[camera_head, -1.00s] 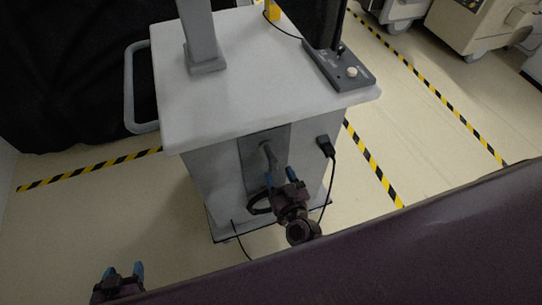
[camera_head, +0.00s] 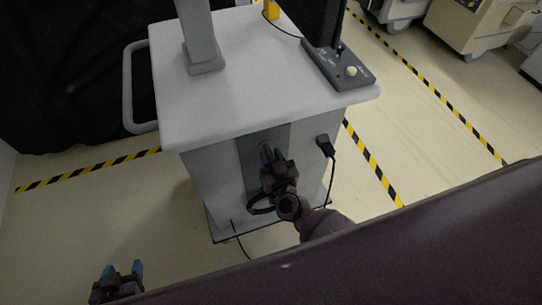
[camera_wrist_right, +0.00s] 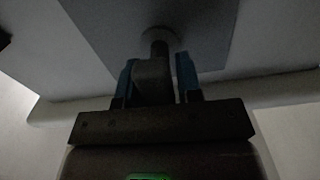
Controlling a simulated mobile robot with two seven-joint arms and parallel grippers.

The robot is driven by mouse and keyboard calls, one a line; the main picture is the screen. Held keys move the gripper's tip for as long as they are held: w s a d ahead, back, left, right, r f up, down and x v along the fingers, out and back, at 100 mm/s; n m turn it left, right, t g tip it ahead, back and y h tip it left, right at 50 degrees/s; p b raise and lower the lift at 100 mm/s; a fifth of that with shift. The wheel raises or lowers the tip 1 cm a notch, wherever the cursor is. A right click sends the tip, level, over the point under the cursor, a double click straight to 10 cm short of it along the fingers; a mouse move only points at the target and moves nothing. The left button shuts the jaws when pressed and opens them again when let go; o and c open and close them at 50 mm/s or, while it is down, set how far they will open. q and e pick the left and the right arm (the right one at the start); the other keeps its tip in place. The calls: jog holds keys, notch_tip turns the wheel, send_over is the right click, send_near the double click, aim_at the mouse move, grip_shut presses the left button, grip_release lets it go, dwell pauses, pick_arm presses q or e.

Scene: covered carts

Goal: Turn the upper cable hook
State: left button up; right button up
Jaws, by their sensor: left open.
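The upper cable hook (camera_wrist_right: 155,75) is a dark grey peg with a bent end. It stands out from the grey panel (camera_head: 249,168) on the front of the white cart. My right gripper (camera_head: 273,156) is up against this panel and mostly covers the hook in the head view. In the right wrist view its two blue fingers (camera_wrist_right: 158,82) stand on either side of the hook, with a narrow gap at the right finger. My left gripper (camera_head: 124,270) is open and empty at the lower left, away from the cart.
A black plug (camera_head: 325,147) with a hanging cord sits right of the panel. A control box (camera_head: 340,68) and grey post (camera_head: 201,40) stand on the cart top (camera_head: 250,98). Floor at left is clear.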

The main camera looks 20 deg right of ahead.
jog(key=c, duration=0.5)
